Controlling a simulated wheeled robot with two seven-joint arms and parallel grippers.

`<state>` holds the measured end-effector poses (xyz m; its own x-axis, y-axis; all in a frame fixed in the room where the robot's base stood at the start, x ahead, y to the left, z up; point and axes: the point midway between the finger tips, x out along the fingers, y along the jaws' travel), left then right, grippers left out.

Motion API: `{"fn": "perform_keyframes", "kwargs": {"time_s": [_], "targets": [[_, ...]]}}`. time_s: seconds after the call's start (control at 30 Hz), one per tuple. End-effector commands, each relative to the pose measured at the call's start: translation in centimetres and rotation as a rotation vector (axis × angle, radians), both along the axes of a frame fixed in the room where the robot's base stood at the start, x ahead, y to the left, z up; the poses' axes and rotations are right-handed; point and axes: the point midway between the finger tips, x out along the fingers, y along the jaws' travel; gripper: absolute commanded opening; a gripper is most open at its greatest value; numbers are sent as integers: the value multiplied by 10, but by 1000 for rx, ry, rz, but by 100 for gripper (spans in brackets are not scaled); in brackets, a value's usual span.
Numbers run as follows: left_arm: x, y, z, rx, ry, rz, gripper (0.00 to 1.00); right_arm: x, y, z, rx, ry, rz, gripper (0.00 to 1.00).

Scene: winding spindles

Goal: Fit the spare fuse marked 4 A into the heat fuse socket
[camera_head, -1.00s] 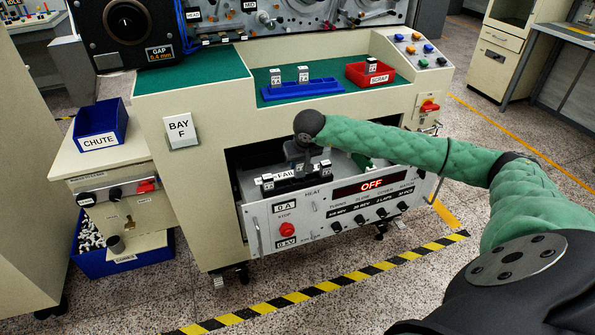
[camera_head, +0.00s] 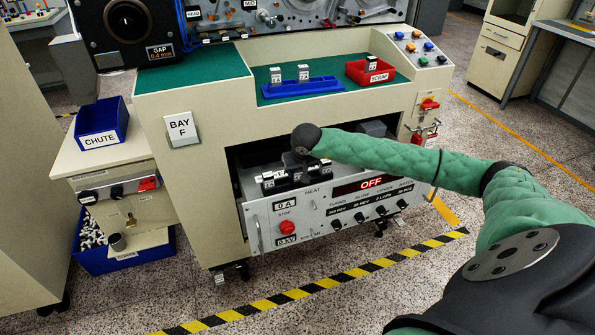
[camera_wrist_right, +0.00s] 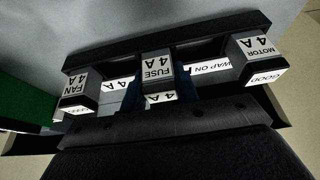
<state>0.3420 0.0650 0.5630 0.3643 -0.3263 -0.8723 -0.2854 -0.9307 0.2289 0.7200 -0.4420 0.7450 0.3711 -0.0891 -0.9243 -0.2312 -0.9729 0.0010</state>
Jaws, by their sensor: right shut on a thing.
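My right gripper (camera_head: 295,164) is low over the dark fuse block (camera_head: 268,185) on top of the grey drawer unit. In the right wrist view it is shut on a white-faced fuse marked FUSE 4 A (camera_wrist_right: 156,68), with a blue fingertip on each side. This fuse stands at the middle place of the block, between the fan fuse (camera_wrist_right: 76,92) and the motor fuse (camera_wrist_right: 257,55), both marked 4 A. The fingers hide the socket beneath, so I cannot tell how deep the fuse sits. My left gripper is not in view.
A blue rack (camera_head: 305,90) with two white fuses stands on the green top. A red SCRAP tray (camera_head: 393,77) beside it holds one fuse. The drawer unit's display (camera_head: 371,183) reads OFF. The bay's upper edge lies close behind my right arm.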

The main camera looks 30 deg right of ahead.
Motion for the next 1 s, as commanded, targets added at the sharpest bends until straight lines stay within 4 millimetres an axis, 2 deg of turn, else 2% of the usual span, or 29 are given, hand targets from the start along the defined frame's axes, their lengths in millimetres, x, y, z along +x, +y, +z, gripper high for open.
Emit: {"fn": "perform_keyframes", "kwargs": {"time_s": [0.1,0.13,0.23,0.67,0.77,0.83,1.0], "targets": [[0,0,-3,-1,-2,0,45,0,0,-1,0,0,0,8],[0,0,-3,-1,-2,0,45,0,0,-1,0,0,0,32],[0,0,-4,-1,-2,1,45,0,0,0,0,0,0,52],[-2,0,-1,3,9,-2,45,0,0,3,0,0,0,52],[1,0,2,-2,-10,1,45,-5,1,14,-1,-3,2,52],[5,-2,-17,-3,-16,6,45,-10,2,25,-1,-3,2,52],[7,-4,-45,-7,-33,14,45,-22,5,57,-1,-3,2,52]]}}
